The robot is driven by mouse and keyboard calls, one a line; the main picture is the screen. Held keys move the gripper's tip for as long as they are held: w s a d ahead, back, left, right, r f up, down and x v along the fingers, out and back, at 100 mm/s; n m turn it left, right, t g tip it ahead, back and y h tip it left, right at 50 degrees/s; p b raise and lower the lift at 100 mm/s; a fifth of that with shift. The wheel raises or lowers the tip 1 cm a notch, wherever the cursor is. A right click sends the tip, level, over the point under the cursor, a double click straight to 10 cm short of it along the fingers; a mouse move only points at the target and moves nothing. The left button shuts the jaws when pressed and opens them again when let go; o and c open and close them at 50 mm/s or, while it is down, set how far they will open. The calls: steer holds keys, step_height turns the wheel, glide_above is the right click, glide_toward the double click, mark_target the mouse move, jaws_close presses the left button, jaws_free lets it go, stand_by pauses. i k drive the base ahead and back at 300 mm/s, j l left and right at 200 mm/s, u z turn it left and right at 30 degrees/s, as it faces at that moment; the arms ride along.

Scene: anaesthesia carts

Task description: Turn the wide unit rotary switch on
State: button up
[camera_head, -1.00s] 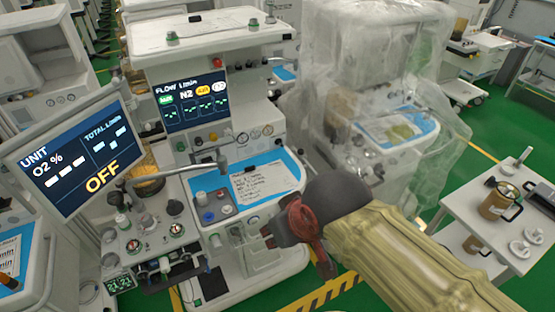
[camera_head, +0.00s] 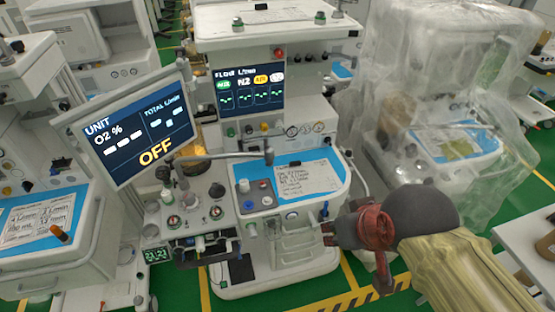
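The cart in the middle (camera_head: 243,290) carries a tilted screen (camera_head: 134,128) that reads UNIT, O2 % and OFF. Below the screen is a small control panel (camera_head: 188,232) with several knobs, among them a dark round knob (camera_head: 217,191). I cannot tell which knob is the wide unit rotary switch. My gripper (camera_head: 326,234) is at the right end of the cart's front, at the tip of my arm, apart from the knobs. Its fingers are small and partly hidden by my wrist, so their opening does not show.
A second screen (camera_head: 250,90) reads FLOW L/min. A blue work surface (camera_head: 277,180) holds a written sheet (camera_head: 306,179). A jointed metal arm (camera_head: 225,157) reaches over the panel. A plastic-covered machine (camera_head: 432,105) stands right. Another cart (camera_head: 50,262) stands left. Green floor shows in front.

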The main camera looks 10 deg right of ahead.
mark_target(327, 140)
steer(key=i+j, duration=0.35)
steer(key=i, duration=0.15)
steer(key=i+j, duration=0.35)
steer(key=i, duration=0.1)
